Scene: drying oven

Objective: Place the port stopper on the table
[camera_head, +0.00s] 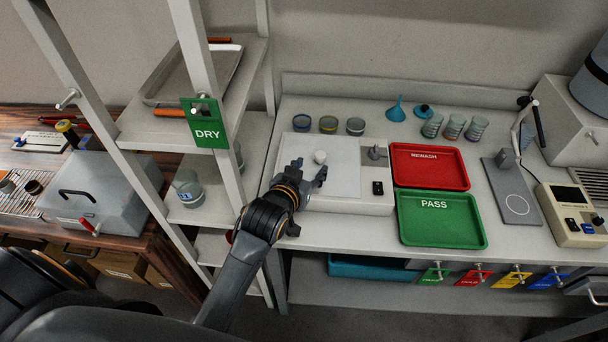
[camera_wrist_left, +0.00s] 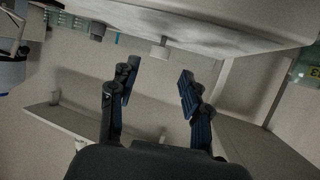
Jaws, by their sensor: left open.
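A small white round knob, which looks like the port stopper (camera_head: 320,157), stands on the pale top of a white bench unit (camera_head: 346,205). In the left wrist view the stopper (camera_wrist_left: 160,50) shows against the pale surface, beyond the fingertips and roughly centred on the gap between them. My left gripper (camera_head: 309,171) is open and empty, just in front of the stopper, with its two fingers spread apart. Its fingers also show in the left wrist view (camera_wrist_left: 158,82). A gap shows between fingers and stopper there. My right gripper is not in view.
A red tray (camera_head: 430,186) and a green PASS tray (camera_head: 440,245) lie right of the unit. Several small jars and a blue funnel (camera_head: 396,112) stand behind. A shelf rack with a DRY sign (camera_head: 207,133) stands left. Narrow table (camera_head: 345,231) strips are bare around the unit.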

